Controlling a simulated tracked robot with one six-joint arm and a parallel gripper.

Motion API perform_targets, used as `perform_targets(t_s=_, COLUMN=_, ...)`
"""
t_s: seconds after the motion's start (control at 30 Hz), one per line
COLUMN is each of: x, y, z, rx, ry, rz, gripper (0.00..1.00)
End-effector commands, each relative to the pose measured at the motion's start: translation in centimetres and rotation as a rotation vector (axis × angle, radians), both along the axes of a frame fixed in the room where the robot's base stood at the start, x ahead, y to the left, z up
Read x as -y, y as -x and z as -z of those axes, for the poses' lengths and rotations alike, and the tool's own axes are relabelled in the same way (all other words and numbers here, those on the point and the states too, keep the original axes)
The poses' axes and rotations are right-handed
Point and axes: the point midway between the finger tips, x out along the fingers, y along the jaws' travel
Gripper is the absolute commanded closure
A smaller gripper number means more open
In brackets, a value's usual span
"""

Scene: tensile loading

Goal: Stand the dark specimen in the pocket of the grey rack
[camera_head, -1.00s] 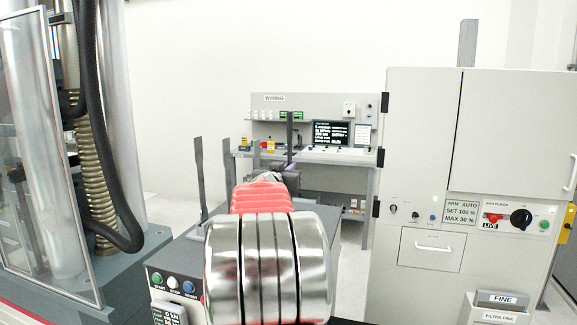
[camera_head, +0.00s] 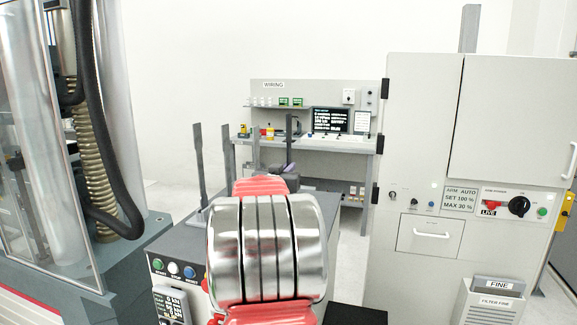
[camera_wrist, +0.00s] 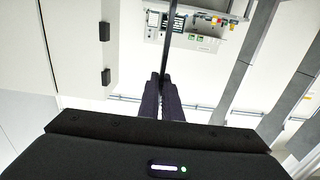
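My gripper (camera_wrist: 162,92) is shut on a thin dark bar, the dark specimen (camera_wrist: 168,40), which runs out past the fingertips in the wrist view. In the head view the specimen (camera_head: 289,128) stands upright above my gripper (camera_head: 288,166). Its lower part is hidden by the gripper and my arm. Several grey flat bars (camera_head: 199,165) with wider ends stand upright left of the gripper. The grey rack cannot be made out clearly; its likely place is behind my arm, so its pocket is not visible.
A grey control box (camera_head: 172,262) with coloured buttons stands below left. A testing machine with a clear guard (camera_head: 45,150) fills the left. A tall grey cabinet (camera_head: 420,150) stands at right. A wiring bench (camera_head: 310,142) is at the back.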

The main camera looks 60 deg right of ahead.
Motion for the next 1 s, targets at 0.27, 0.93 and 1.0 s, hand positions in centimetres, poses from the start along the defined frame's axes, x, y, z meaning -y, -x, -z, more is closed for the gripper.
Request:
perform_targets(t_s=0.27, x=0.0, y=0.0, z=1.1, rx=0.001, ry=0.004, rz=0.002, gripper=1.0)
perform_targets(t_s=0.93, x=-0.1, y=-0.1, z=3.8, rx=0.002, ry=0.004, rz=-0.001, gripper=1.0)
perform_targets(t_s=1.0, x=-0.1, y=-0.1, z=4.0, rx=0.001, ry=0.004, rz=-0.001, gripper=1.0)
